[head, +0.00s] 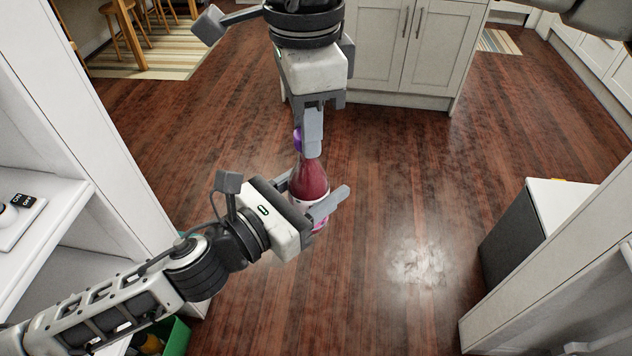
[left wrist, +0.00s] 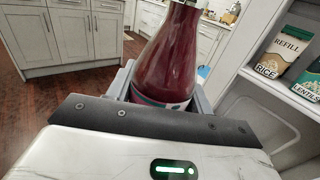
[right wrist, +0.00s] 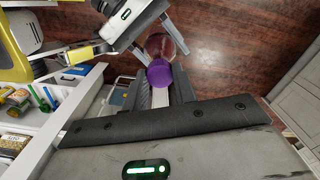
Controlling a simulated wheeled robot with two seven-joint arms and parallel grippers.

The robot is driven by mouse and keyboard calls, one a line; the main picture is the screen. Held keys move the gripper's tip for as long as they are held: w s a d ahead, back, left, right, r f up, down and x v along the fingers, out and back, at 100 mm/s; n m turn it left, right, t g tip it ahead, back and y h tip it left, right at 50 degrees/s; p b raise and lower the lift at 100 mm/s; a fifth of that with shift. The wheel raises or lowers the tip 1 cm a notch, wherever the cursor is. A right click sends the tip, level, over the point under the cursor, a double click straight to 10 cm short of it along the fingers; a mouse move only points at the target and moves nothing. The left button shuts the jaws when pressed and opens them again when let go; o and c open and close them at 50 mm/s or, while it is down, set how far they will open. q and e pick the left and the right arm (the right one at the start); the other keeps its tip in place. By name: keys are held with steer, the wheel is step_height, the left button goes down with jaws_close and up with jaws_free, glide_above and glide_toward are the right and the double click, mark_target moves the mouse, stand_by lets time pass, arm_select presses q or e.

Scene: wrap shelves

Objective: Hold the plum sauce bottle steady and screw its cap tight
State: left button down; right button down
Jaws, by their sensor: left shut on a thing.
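The plum sauce bottle (head: 310,180) is dark red with a pale label and stands about upright in the air above the floor. My left gripper (head: 318,208) is shut around its labelled body; the left wrist view shows the bottle (left wrist: 168,55) between the fingers. The purple cap (head: 297,139) is at the bottle's top. My right gripper (head: 308,130) comes down from above with its fingers at either side of the cap, which also shows in the right wrist view (right wrist: 159,73). Whether those fingers press on the cap cannot be told. The bottle's neck is partly hidden.
A white shelf unit (head: 70,190) stands at the left, with a green bin (head: 175,338) low beside it. White cabinets (head: 410,50) stand ahead. A dark grey box with a white top (head: 560,195) is at the right. The wooden floor between is clear.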

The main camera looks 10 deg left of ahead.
steer(key=c, duration=1.1)
jaws_free()
steer(key=shift+o, duration=0.2)
step_height(320, 180, up, 12)
